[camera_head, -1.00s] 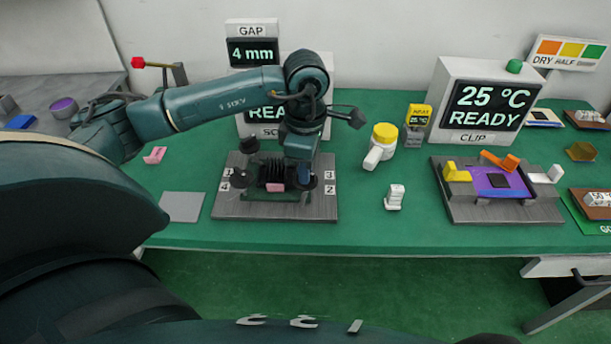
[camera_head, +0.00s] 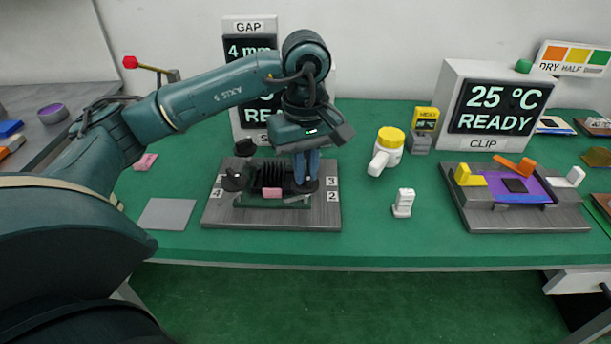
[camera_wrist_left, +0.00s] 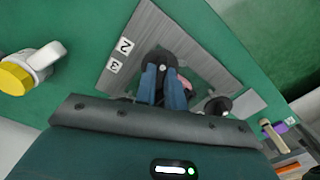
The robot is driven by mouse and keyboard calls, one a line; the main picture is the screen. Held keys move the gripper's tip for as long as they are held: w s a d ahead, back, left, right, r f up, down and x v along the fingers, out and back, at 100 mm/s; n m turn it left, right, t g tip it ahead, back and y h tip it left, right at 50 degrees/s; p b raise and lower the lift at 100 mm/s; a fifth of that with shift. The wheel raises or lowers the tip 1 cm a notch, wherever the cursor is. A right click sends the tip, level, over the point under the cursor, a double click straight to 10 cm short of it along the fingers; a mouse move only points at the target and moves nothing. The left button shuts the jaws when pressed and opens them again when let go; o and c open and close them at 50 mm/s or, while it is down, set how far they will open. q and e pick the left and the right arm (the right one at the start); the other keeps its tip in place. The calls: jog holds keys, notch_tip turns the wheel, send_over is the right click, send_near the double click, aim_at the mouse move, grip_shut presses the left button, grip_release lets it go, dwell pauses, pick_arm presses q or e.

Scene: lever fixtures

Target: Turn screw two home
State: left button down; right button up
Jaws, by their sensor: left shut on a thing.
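The grey fixture plate (camera_head: 220,215) carries several dark screw knobs around a black ribbed block (camera_head: 270,175) with a pink piece (camera_head: 271,193). The plates marked 2 (camera_head: 332,196) and 3 (camera_head: 332,181) are at its right edge. My left gripper (camera_head: 306,180) points down, shut on the front right screw knob (camera_head: 307,186) beside those numbers. In the left wrist view, the blue fingers (camera_wrist_left: 163,88) are either side of that dark round knob (camera_wrist_left: 160,57). The back right corner is hidden behind my gripper. My right gripper is not in view.
The gap display (camera_head: 240,48) behind the fixture reads 4 mm, partly covered by my arm. The clip fixture (camera_head: 530,220) is farther right.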

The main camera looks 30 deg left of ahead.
pick_arm(q)
jog(key=m+b, duration=0.2)
jog(key=m, duration=0.2)
jog(key=shift+f+m+b, duration=0.1)
jog(key=shift+m+b, duration=0.25)
jog(key=shift+m, duration=0.05)
jog(key=shift+m+b, duration=0.45)
jog(key=shift+m, duration=0.45)
jog(key=m+b, duration=0.1)
jog(key=m, duration=0.1)
jog(key=shift+m, duration=0.3)
jog(key=shift+m+b, duration=0.4)
jog(key=shift+m, duration=1.1)
jog(key=shift+m+b, duration=0.3)
jog(key=shift+m, duration=0.5)
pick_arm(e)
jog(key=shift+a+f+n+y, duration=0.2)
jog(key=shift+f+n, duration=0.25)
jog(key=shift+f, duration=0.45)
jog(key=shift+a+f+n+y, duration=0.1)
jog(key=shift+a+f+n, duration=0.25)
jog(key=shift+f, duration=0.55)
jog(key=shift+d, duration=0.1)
pick_arm(q)
jog(key=c, duration=1.5)
grip_release()
